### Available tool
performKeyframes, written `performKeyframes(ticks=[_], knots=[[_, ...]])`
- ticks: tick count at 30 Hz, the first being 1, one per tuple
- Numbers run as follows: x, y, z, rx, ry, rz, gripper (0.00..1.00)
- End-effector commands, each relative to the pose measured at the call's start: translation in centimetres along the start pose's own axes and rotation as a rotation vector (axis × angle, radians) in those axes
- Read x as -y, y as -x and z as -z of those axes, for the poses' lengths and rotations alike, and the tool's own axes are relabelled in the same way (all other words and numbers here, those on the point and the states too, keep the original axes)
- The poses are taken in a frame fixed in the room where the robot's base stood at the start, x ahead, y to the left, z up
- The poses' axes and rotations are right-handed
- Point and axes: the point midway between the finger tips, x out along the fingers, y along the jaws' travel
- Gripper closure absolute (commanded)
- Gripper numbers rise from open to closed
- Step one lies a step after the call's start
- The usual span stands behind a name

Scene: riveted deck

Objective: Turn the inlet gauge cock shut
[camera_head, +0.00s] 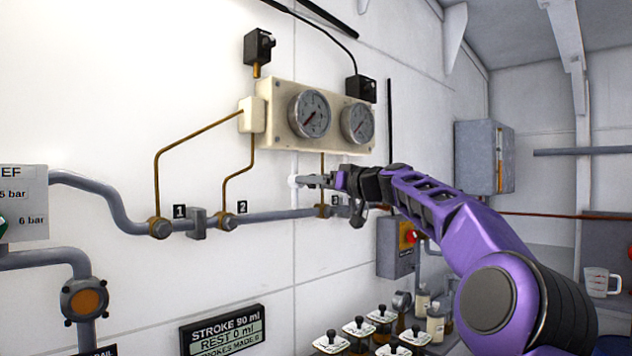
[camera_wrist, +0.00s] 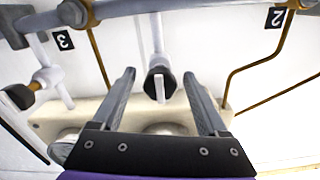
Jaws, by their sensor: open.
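A gauge cock with a dark round body and a pale lever (camera_wrist: 160,86) is in the middle of the wrist view, on a white vertical pipe (camera_wrist: 158,32). No label naming it as the inlet cock is readable. My gripper (camera_wrist: 159,75) is open, with one finger on each side of the cock and visible space on both sides. The lever lies roughly in line with the pipe. In the head view, my gripper (camera_head: 323,194) is at the wall below the gauges, and it hides most of the cock. Two round gauges, a left one (camera_head: 309,114) and a right one (camera_head: 357,123), sit on a cream panel (camera_head: 274,97).
A grey pipe (camera_head: 268,216) runs along the wall, with fittings tagged 1 and 2 and brass tubes (camera_head: 157,180). In the wrist view, a second white branch with a valve (camera_wrist: 46,76) stands at left near tag 3 (camera_wrist: 63,40).

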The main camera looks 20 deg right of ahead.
Motion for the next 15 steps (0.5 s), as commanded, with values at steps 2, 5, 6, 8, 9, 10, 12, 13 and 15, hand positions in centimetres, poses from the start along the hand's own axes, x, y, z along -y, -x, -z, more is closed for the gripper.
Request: performKeyframes(ticks=[2, 5, 6, 8, 9, 10, 12, 13, 15], knots=[[-0.01, 0.01, -0.02, 0.0, 0.0, 0.0, 0.23], [0.0, 0.02, -0.01, 0.0, 0.0, 0.0, 0.27], [0.0, 0.03, 0.0, 0.0, 0.0, 0.0, 0.34], [0.01, 0.03, 0.0, 0.0, 0.0, 0.0, 0.45], [0.01, 0.03, 0.0, 0.0, 0.0, 0.0, 0.52], [0.01, 0.03, 0.0, 0.0, 0.0, 0.0, 0.58], [0.01, 0.03, 0.01, 0.0, 0.0, 0.0, 0.7], [0.01, 0.04, 0.01, 0.0, 0.0, 0.0, 0.76], [0.01, 0.04, 0.01, 0.0, 0.0, 0.0, 0.88]])
